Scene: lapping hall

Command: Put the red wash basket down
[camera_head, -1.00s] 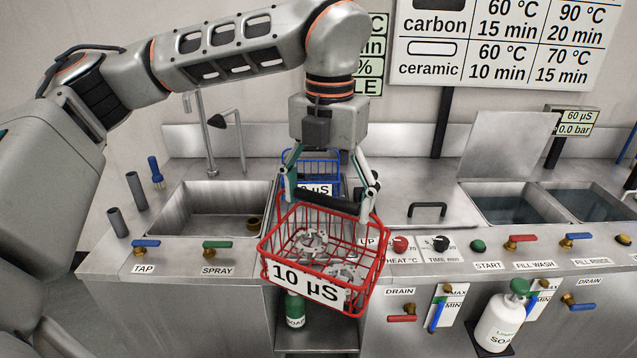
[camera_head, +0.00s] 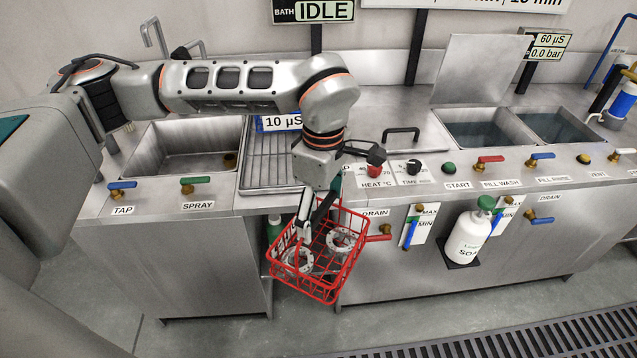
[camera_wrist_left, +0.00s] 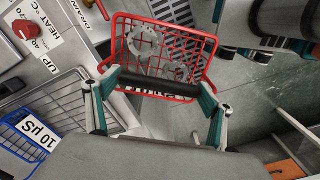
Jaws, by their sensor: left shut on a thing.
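The red wash basket (camera_head: 350,262) is a wire basket holding metal rings. It hangs in front of the counter's front edge, above the grey floor. My left gripper (camera_head: 318,215) is above it, shut on its dark handle. In the left wrist view, the basket (camera_wrist_left: 203,72) hangs beyond the fingers, and its black handle bar (camera_wrist_left: 150,88) lies between them. My arm link hides part of the counter behind. My right gripper is in neither view.
A grated drain section (camera_head: 262,165) of the counter lies behind the arm, with a blue basket (camera_head: 262,124) labelled 10 µS at its back. A sink (camera_head: 150,150) is left of it. A soap bottle (camera_head: 468,238) and valve handles stick out at the front right.

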